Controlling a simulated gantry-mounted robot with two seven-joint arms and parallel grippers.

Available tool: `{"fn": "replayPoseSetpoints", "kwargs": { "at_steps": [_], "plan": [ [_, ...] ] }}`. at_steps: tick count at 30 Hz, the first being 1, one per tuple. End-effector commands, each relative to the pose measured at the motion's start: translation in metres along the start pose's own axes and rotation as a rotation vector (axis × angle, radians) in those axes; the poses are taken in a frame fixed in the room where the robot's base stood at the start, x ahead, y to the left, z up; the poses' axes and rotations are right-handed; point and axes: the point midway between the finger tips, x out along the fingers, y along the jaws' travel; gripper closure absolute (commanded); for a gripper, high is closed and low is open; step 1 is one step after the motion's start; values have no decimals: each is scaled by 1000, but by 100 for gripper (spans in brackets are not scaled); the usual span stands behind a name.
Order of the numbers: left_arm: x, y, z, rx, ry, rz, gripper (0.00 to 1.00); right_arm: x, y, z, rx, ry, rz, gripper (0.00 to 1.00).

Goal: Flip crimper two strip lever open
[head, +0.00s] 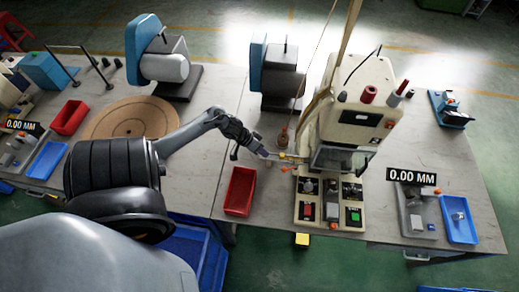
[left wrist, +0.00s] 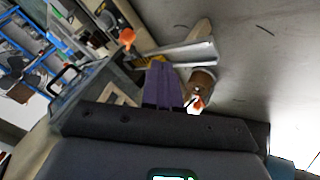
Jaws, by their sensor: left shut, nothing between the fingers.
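The beige crimper (head: 357,122) stands on the right workbench, with a control panel of red and green buttons in front. At its left side a small lever with an orange end (head: 285,169) sticks out low down. An orange knob also shows in the left wrist view (left wrist: 127,38), with metal crimper parts beside it. My left gripper (head: 272,156) reaches in from the left, close beside that side of the crimper. Its purple fingers (left wrist: 164,88) are shut with nothing between them. I cannot tell whether they touch the lever, or which way the lever stands. My right gripper is out of view.
A red bin (head: 240,191) stands below my left gripper on the bench. Two blue-and-grey machines (head: 277,72) stand behind. A readout marked 0.00 MM (head: 413,176) and a blue tray (head: 459,220) are at the right. Bare bench lies between the red bin and the crimper.

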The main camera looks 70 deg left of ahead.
Motion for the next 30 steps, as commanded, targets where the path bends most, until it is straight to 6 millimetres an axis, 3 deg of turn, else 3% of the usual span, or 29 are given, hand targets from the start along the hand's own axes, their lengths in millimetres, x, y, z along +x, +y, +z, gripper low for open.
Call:
{"fn": "replayPoseSetpoints", "kwargs": {
  "at_steps": [8,18,30],
  "plan": [
    [53,0,0,-2,0,2,100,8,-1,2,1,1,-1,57],
    [67,32,0,0,0,-1,100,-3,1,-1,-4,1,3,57],
    [70,35,0,0,0,-1,100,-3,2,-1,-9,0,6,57]
  ]
}}
